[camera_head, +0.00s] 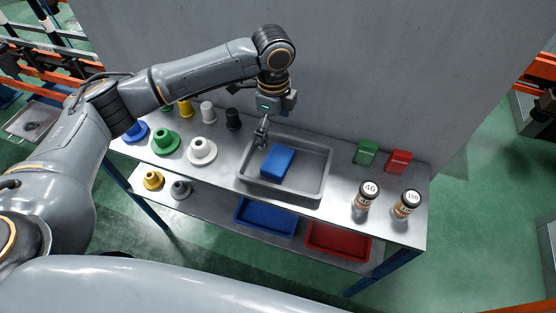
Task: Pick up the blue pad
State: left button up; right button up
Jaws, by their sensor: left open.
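The blue pad (277,162) is a blue block lying in the grey tray (318,190) on the metal table. My left gripper (262,134) points down above the back left part of the tray, a little behind and to the left of the pad. It is open and looks empty, apart from the pad. My right gripper is not in the picture.
Green (165,141) and white (201,151) flanged spindles stand left of the tray. A green block (366,152), a red block (398,161) and two jars (366,195) stand to the right. Blue (266,217) and red (338,241) trays sit on the lower shelf. A wall rises behind.

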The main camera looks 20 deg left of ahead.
pick_arm(q)
send_over(277, 158)
jog(key=f, duration=0.4)
jog(key=f+p, duration=0.1)
jog(key=f, duration=0.1)
jog(key=shift+w+a+f, duration=0.15)
jog(key=shift+a+f, duration=0.05)
jog(key=shift+a, duration=0.15)
jog(key=f, duration=0.1)
jog(key=f+p, duration=0.1)
jog(key=f, duration=0.2)
jog(key=shift+d+p, duration=0.3)
jog(key=shift+p, duration=0.05)
jog(key=shift+f, duration=0.7)
jog(key=c, duration=0.6)
